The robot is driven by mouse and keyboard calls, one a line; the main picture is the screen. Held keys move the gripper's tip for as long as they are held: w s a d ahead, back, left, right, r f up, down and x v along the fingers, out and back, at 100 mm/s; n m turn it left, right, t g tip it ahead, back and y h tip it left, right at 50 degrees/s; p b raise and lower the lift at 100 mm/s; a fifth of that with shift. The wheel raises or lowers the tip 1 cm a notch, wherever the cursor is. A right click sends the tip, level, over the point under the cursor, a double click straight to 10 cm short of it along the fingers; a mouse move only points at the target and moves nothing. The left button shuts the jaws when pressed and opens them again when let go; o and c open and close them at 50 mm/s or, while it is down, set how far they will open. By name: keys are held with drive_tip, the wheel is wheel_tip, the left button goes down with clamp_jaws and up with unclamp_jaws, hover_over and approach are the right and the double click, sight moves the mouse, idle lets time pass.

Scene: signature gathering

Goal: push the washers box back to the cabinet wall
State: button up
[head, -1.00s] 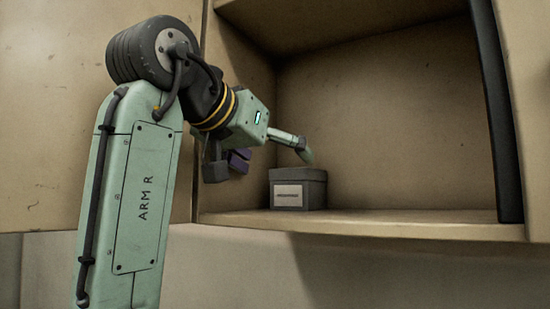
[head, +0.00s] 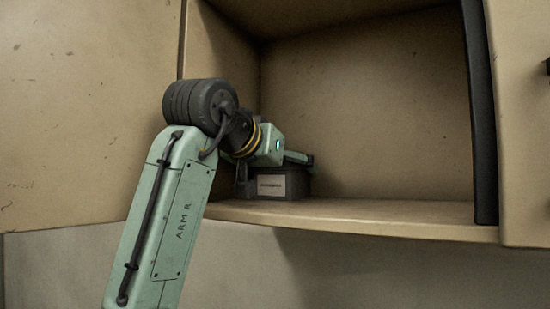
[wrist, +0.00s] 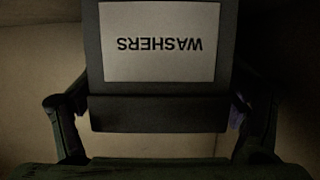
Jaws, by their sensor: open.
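The washers box (head: 297,185) is a dark grey lidded box with a pale label, standing upright on the cabinet shelf near its left side. In the wrist view the box (wrist: 160,113) appears upside down, and its label reads WASHERS. My gripper (wrist: 152,105) is open, with one finger at each side of the box. I cannot tell whether the fingers touch it. In the head view my gripper (head: 277,166) is at the box's top and left, hiding part of it. The back cabinet wall (head: 375,110) is behind the box; the gap between them cannot be judged.
The shelf (head: 390,212) is bare to the right of the box. A dark vertical edge strip (head: 481,120) bounds the opening on the right. A small purple thing (wrist: 237,116) shows by the right finger in the wrist view.

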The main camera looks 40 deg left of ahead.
drive_tip(key=shift+w, duration=0.15)
drive_tip(key=c, duration=1.2)
drive_tip(key=o, duration=1.3)
drive_tip(key=v, duration=1.2)
drive_tip(key=shift+d, duration=0.1)
drive_tip(key=shift+f, duration=0.15)
